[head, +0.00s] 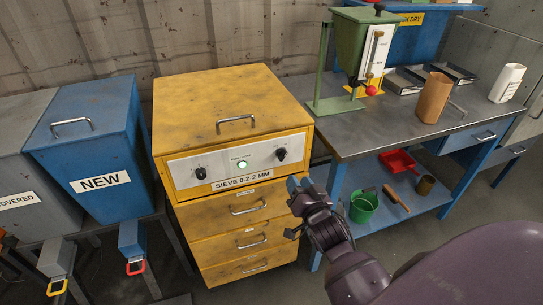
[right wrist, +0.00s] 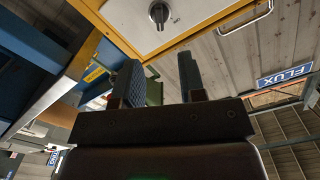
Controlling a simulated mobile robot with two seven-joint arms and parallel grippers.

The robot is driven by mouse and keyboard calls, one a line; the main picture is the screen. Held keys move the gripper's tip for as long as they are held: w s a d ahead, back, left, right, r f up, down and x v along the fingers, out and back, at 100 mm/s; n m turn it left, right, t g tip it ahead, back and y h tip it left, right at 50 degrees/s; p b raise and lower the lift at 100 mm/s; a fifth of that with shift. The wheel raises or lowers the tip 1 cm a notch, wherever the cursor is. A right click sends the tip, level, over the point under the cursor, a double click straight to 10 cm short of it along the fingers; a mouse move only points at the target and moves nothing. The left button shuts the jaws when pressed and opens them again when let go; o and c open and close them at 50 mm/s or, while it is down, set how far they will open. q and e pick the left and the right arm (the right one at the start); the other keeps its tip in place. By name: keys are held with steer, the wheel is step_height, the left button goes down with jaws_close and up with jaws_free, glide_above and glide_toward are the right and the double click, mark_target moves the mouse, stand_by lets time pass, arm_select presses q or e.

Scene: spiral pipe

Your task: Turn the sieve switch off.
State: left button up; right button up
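The sieve (head: 233,130) is a yellow cabinet labelled "SIEVE 0.2-2 MM", with a grey control panel (head: 220,167) on its front. The panel has a left black knob (head: 200,173), a lit green button (head: 242,163) and a right black knob (head: 281,154). One knob also shows at the top of the right wrist view (right wrist: 158,13). My right gripper (head: 294,208) is below and right of the panel, apart from it. Its two fingers (right wrist: 160,84) are spread, with nothing between them. My left gripper is not in view.
Drawers with metal handles (head: 250,211) lie below the panel. A blue "NEW" bin (head: 92,150) stands left. A workbench (head: 385,131) at the right carries a green hopper (head: 350,42), a brown container (head: 433,98) and a white container (head: 507,83).

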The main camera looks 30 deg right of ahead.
mark_target(285, 156)
steer(key=shift+m, duration=0.5)
steer(key=x, duration=0.5)
steer(key=b+x, duration=0.1)
steer(key=x, duration=0.4)
steer(key=shift+w+d+r, duration=0.15)
steer(key=shift+w+r, duration=0.05)
steer(key=shift+c, duration=0.3)
jaws_close()
